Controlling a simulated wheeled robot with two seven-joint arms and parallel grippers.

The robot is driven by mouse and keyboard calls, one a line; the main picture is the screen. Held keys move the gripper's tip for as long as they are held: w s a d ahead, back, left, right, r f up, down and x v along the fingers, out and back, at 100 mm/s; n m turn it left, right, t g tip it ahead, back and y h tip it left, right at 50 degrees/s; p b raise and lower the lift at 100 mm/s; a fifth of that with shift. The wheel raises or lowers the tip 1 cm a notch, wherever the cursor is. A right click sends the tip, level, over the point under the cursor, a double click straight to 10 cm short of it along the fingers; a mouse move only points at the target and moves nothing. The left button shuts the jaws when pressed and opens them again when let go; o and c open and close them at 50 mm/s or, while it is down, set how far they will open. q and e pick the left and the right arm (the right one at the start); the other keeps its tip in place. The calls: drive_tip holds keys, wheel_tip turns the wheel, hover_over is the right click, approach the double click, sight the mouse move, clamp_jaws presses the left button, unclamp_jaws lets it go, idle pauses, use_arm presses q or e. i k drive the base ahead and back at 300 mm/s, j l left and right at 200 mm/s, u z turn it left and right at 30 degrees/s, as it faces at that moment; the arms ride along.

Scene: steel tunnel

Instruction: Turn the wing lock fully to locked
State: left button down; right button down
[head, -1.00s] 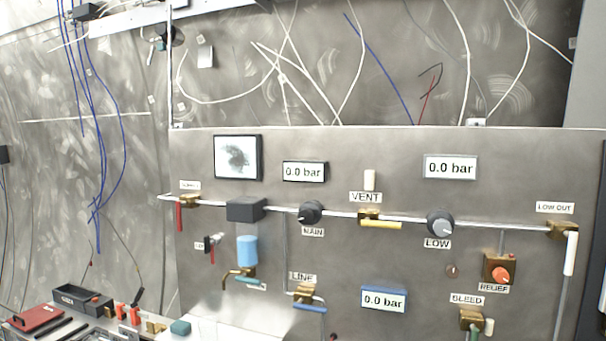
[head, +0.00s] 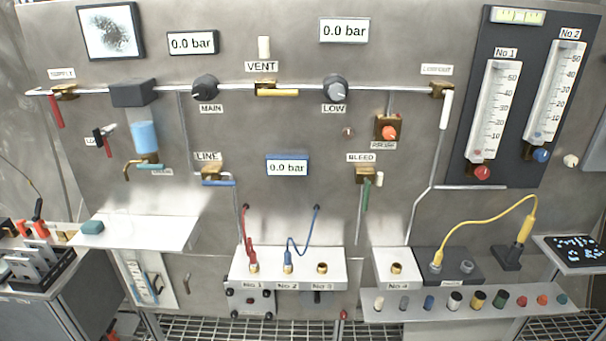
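No part is clearly marked as the wing lock, and I cannot tell which one it is. A small grey upright handle (head: 187,281) shows low on the left, beside a white framed panel (head: 145,279) under the shelf; it is too small to read its position. A small black and red fitting (head: 104,140) with a partly hidden label sits on the steel panel, left of the blue cylinder (head: 145,137). Neither of my grippers is in view.
The steel panel (head: 330,215) carries valves, knobs and gauges reading 0.0 bar. A white shelf (head: 150,234) juts out at left. White boxes with hose ports (head: 330,268), a ledge of coloured caps (head: 400,305) and a yellow hose (head: 485,222) are lower down.

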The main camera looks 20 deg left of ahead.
sight(100, 138)
drive_tip(key=u, duration=1.7)
drive_tip(key=i+j, duration=0.45)
drive_tip(key=j, duration=0.25)
drive_tip(key=i+j, duration=0.25)
drive_tip(key=i+j+z, duration=0.1)
drive_tip(key=j, duration=0.4)
drive_tip(key=i+l, duration=0.05)
drive_tip(key=i, duration=0.05)
